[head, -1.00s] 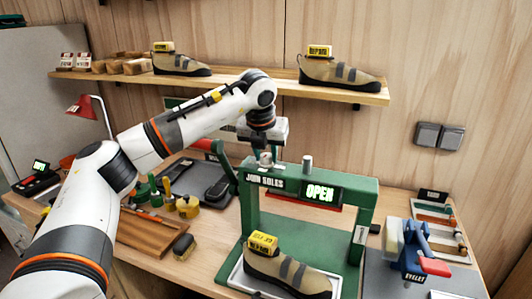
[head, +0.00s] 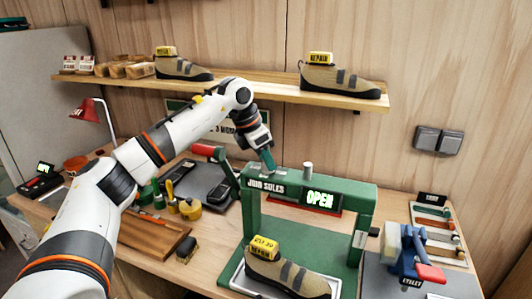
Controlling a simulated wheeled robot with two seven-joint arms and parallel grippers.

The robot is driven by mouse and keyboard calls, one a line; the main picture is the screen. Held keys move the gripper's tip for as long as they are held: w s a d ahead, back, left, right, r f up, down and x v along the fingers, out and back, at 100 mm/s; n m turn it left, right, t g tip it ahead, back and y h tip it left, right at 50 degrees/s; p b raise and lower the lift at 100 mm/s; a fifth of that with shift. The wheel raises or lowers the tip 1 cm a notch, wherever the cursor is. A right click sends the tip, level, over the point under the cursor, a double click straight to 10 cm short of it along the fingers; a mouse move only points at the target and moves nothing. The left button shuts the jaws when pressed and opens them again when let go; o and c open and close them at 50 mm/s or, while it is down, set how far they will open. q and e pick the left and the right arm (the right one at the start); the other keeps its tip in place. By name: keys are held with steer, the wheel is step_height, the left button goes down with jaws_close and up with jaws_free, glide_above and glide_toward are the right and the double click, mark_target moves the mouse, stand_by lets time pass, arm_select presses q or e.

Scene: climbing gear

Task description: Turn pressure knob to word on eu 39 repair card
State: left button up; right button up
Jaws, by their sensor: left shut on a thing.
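The green press (head: 366,205) labelled "JOIN SOLES" stands on the bench, its display (head: 319,199) reading "OPEN". My left gripper (head: 268,163) points down at the top left of the press, shut on what appears to be the left knob, which it hides. A second silver knob (head: 308,171) stands upright to its right, untouched. A tan shoe (head: 285,276) with a yellow tag (head: 264,247) sits in the press; the tag's writing is too small to read surely. A wall sign (head: 222,128) is partly hidden behind my left arm. My right gripper is not in view.
A shelf (head: 290,92) above holds two shoes with yellow tags (head: 320,58) and small boxes. A blue eyelet tool (head: 412,255) stands right of the press. A red-handled tool (head: 207,151), brushes and a wooden tray (head: 150,238) lie left. Bare bench shows before the tray.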

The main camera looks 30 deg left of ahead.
arm_select(q)
steer(key=m+p, duration=0.1)
steer(key=m, duration=0.1)
steer(key=m+g+h+p, duration=0.1)
steer(key=m+p, duration=0.1)
steer(key=shift+w+a+r+m, duration=0.1)
steer(key=shift+r+m, duration=0.1)
steer(key=shift+m, duration=0.1)
steer(key=m+g+h+p, duration=0.1)
steer(key=m+p, duration=0.1)
steer(key=m, duration=0.2)
steer(key=shift+w+f+g, duration=0.1)
steer(key=shift+g, duration=0.3)
steer(key=o, duration=1)
steer(key=shift+f, duration=0.1)
steer(key=shift+a, duration=0.1)
steer(key=shift+a+r, duration=0.15)
steer(key=shift+r, duration=0.3)
steer(key=b+v, duration=0.2)
steer(key=v, duration=0.9)
steer(key=shift+r, duration=0.1)
